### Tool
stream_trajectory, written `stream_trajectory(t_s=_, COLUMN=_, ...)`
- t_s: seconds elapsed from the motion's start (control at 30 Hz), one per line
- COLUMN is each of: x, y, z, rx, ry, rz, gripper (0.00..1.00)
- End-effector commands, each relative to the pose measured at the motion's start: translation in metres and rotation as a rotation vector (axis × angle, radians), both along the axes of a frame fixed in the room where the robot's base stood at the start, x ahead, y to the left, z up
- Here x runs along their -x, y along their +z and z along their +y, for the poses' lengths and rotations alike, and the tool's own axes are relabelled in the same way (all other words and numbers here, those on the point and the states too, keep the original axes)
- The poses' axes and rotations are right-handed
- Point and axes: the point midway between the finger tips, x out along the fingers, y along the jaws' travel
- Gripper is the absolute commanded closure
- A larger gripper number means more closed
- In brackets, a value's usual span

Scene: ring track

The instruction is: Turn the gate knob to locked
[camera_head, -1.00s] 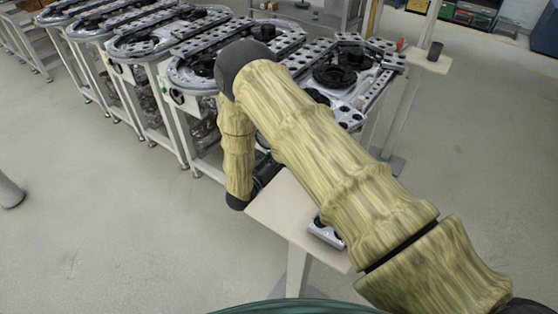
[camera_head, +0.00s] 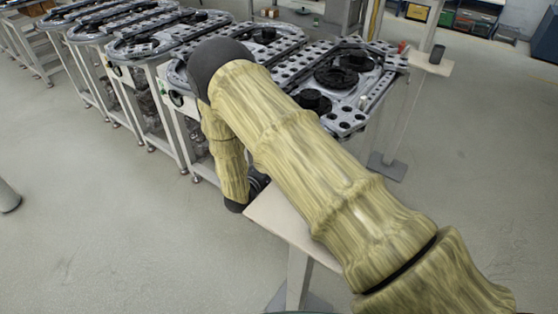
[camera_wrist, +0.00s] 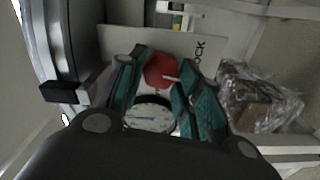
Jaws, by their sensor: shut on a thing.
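The gate knob (camera_wrist: 158,71) is red and round with a small white pointer mark on its right side, in the upper middle of the wrist view. It sits in front of a pale plate (camera_wrist: 208,62) with dark lettering that reads partly as "LOCK". My gripper (camera_wrist: 161,66) has its teal fingers on either side of the knob and is shut on it. The fingers cover parts of the plate, and the full lettering is hidden. In the head view my arm hides the knob and the gripper.
A round white dial (camera_wrist: 150,115) sits just below the knob. A clear-wrapped brown bundle (camera_wrist: 258,97) is to the right. In the head view a ring-track table (camera_head: 345,85) stands behind my arm, and a small pale table (camera_head: 285,222) stands close by. Open floor lies left.

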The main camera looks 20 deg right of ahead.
Motion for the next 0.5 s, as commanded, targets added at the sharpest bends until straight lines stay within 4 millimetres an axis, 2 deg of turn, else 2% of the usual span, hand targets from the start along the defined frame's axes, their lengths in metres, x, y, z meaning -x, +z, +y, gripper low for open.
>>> stream_trajectory(t_s=0.2, x=0.0013, y=-0.003, z=0.0007, rx=0.075, ry=0.001, rz=0.101, gripper=0.89)
stream_trajectory(t_s=0.5, x=0.0014, y=-0.003, z=0.0004, rx=0.125, ry=0.001, rz=0.165, gripper=0.89)
